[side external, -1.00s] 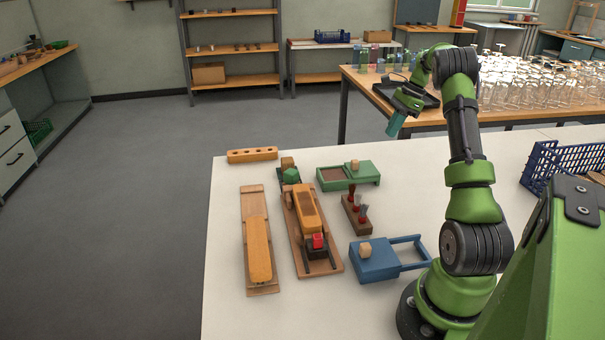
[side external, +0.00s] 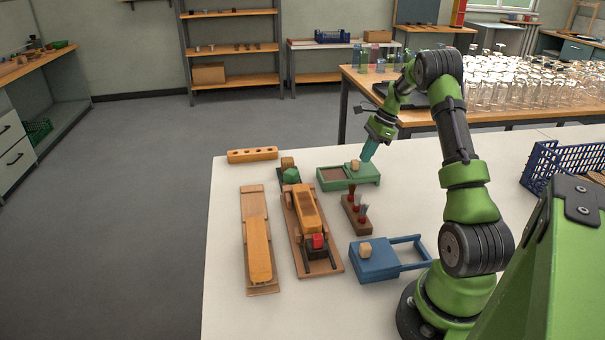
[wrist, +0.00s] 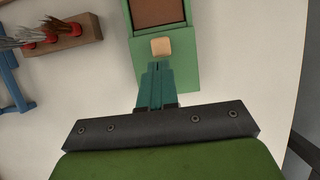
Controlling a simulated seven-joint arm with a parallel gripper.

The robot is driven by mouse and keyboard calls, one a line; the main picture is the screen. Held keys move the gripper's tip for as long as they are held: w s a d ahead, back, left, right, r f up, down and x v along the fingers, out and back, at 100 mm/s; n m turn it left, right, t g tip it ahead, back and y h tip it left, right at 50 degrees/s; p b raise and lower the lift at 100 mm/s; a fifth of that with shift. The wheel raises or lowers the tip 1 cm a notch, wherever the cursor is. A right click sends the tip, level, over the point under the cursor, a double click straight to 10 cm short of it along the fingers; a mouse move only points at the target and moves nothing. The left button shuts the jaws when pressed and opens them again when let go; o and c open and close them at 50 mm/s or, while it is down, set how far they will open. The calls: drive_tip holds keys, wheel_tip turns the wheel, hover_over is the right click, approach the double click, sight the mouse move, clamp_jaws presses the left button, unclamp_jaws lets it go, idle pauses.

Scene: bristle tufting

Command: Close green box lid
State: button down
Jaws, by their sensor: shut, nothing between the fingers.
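The green box (side external: 331,179) sits on the white table, its left part open and showing a brown inside. Its green lid (side external: 369,175) is slid to the right and carries a light wooden knob (side external: 355,164). In the wrist view the lid (wrist: 184,66) and the knob (wrist: 160,46) show just beyond my fingertips, and the brown inside (wrist: 158,11) lies at the top edge. My gripper (side external: 366,158) is shut and empty, pointing down beside the knob on its right. It also shows in the wrist view (wrist: 157,68). I cannot tell whether it touches the lid.
A blue box (side external: 377,262) with a wooden knob stands nearer the front. A wooden holder (side external: 356,215) with red-handled brushes lies between the boxes. A wooden fixture (side external: 305,205) and a long wooden board (side external: 258,240) are to the left. A blue crate (side external: 560,170) stands at right.

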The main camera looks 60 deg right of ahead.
drive_tip(key=w+a, duration=0.7)
drive_tip(key=shift+s+d, duration=0.1)
drive_tip(key=shift+s, duration=0.05)
